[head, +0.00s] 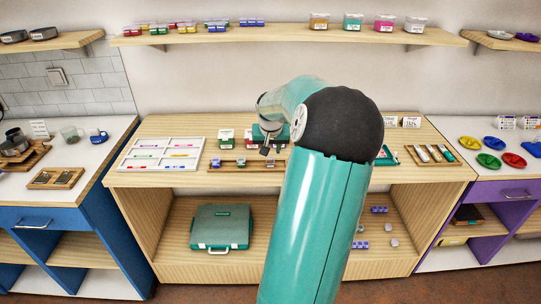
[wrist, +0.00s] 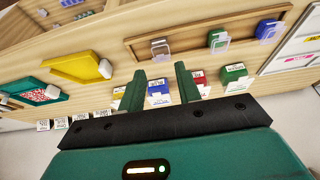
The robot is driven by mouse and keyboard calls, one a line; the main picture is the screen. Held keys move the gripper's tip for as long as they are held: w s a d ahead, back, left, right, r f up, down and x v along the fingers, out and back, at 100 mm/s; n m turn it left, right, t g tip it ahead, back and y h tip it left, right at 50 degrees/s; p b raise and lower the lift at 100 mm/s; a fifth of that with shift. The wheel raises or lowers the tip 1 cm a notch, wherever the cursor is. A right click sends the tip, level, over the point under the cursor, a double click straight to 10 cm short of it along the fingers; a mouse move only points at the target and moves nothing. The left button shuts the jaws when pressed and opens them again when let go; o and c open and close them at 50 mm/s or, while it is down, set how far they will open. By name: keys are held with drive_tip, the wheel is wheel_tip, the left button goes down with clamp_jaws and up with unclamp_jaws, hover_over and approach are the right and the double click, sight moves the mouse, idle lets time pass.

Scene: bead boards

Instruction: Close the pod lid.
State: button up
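In the wrist view a wooden rack (wrist: 200,20) holds small pods with clear flap lids: a green pod (wrist: 215,36), a blue pod (wrist: 265,26), and another whose clear lid (wrist: 160,47) shows most. Their lids look raised, but I cannot tell which pod is the task's. My gripper (wrist: 160,78) is open, its two green fingers apart with nothing held between them. A blue labelled box (wrist: 158,94) shows between the fingers, apparently beyond them. In the head view my gripper (head: 267,148) is above the back of the rack (head: 235,165), partly hidden by my arm.
Labelled red (wrist: 200,82) and green (wrist: 234,76) boxes stand beside the fingers in the wrist view. A yellow tray (wrist: 80,68) and a teal tray (wrist: 42,95) lie left. In the head view a white divided tray (head: 163,154) lies left of the rack. A teal case (head: 220,227) is below.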

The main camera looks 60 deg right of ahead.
drive_tip(key=x, duration=0.4)
drive_tip(key=shift+w+f, duration=0.1)
drive_tip(key=shift+f, duration=0.2)
drive_tip(key=shift+d, duration=0.1)
clamp_jaws()
